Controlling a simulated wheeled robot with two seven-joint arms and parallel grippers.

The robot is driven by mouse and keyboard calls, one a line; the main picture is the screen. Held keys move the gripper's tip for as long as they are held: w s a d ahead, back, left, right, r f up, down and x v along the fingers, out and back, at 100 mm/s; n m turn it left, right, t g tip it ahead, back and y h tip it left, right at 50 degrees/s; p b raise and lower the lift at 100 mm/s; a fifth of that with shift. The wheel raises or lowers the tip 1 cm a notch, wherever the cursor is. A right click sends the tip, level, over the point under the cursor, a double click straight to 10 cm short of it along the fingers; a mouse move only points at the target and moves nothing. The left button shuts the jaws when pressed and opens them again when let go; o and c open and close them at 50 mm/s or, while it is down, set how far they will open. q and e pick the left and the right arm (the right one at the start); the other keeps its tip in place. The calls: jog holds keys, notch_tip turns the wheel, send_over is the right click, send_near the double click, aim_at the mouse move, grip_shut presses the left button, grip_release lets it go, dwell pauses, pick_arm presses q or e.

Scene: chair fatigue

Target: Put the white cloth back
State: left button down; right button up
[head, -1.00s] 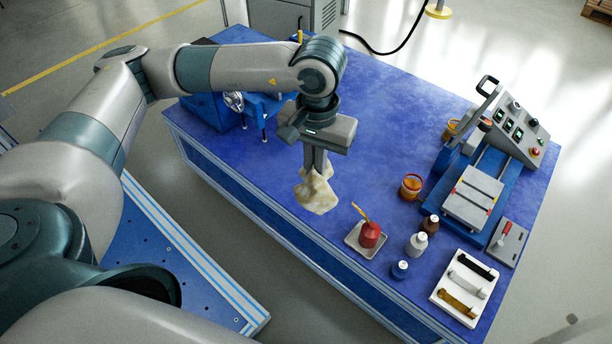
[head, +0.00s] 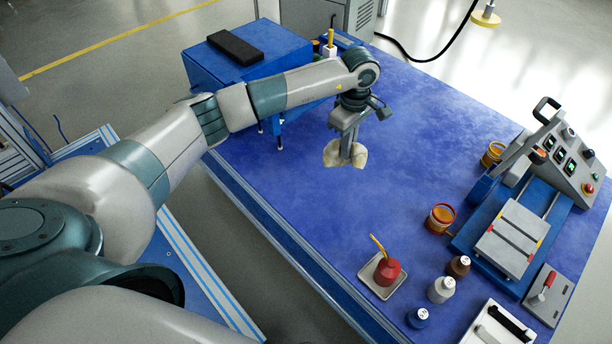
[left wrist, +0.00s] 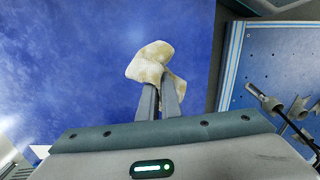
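The white cloth (head: 335,154) is a crumpled off-white bundle between the fingertips of my left gripper (head: 348,150). The gripper points down over the left middle part of the blue table. In the left wrist view the cloth (left wrist: 148,60) bulges out beyond both fingers, and the gripper (left wrist: 161,92) is shut on it. I cannot tell whether the cloth touches the table surface. My right gripper is not in view.
A blue machine with a black pad (head: 236,47) stands at the table's back left. A red bottle (head: 387,271) on a small tray, several small bottles, an orange jar (head: 440,218) and a printing rig (head: 510,240) stand at the right. The table (head: 415,130) around the cloth is clear.

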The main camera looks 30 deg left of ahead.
pick_arm(q)
jog(key=shift+w+a+f+n, duration=0.35)
jog(key=shift+w+f+n, duration=0.1)
jog(key=shift+f, duration=0.15)
jog(key=shift+w+a+f+n, duration=0.35)
jog(key=shift+w+f, duration=0.05)
jog(key=shift+f, duration=0.15)
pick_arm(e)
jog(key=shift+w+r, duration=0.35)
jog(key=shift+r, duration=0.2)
pick_arm(q)
jog(key=shift+a, duration=0.15)
